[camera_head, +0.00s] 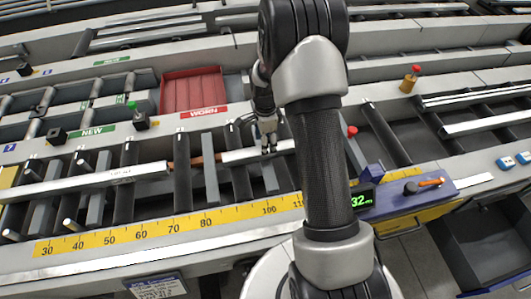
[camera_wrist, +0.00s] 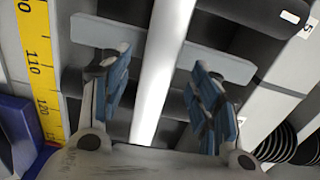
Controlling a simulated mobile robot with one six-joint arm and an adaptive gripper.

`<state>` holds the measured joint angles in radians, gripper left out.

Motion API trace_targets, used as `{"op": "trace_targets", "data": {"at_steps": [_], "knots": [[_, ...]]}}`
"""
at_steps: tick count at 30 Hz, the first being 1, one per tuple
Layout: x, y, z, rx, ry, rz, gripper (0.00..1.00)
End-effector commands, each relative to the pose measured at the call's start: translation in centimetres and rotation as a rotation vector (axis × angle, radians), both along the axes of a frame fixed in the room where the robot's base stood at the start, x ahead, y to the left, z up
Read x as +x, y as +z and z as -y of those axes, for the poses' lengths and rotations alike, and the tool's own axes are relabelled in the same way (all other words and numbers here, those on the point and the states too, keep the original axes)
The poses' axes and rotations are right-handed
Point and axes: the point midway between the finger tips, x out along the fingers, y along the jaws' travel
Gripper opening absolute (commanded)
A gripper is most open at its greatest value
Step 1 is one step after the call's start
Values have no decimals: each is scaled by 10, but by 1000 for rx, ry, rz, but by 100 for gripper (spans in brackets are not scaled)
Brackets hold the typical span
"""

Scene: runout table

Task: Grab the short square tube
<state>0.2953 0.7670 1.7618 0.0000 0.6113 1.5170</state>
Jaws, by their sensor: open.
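A pale, light-grey square tube (camera_head: 236,156) lies across the dark rollers in the middle of the head view. Its right part is partly hidden by my gripper and arm. My gripper (camera_head: 267,144) is over this tube, pointing down. In the wrist view, the pale tube (camera_wrist: 166,60) runs from the top edge down between the two blue-padded fingers of my gripper (camera_wrist: 157,80). The fingers are open, one on each side of the tube, with a visible gap on both sides. The tube's ends are out of the wrist view.
A brown copper-like bar (camera_head: 192,161) lies left of the tube, and a longer pale bar (camera_head: 95,180) farther left. A yellow scale (camera_head: 150,232) runs along the front edge. A blue stop block (camera_head: 410,199) stands right. A red bin (camera_head: 190,92) is behind.

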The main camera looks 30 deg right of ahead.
Motion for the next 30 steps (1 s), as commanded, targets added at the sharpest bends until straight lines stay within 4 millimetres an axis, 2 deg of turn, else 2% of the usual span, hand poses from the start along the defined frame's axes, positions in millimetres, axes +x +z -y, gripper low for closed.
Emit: {"op": "trace_targets", "data": {"at_steps": [1, 6, 9, 14, 30], "knots": [[-2, -11, 0, 1, 0, -4, 57], [-2, -38, -1, 1, 0, -4, 57], [-2, -43, -1, 0, 0, -2, 57], [-1, -42, 0, 0, 0, -1, 57], [-2, -42, -1, 0, 0, -1, 22]]}}
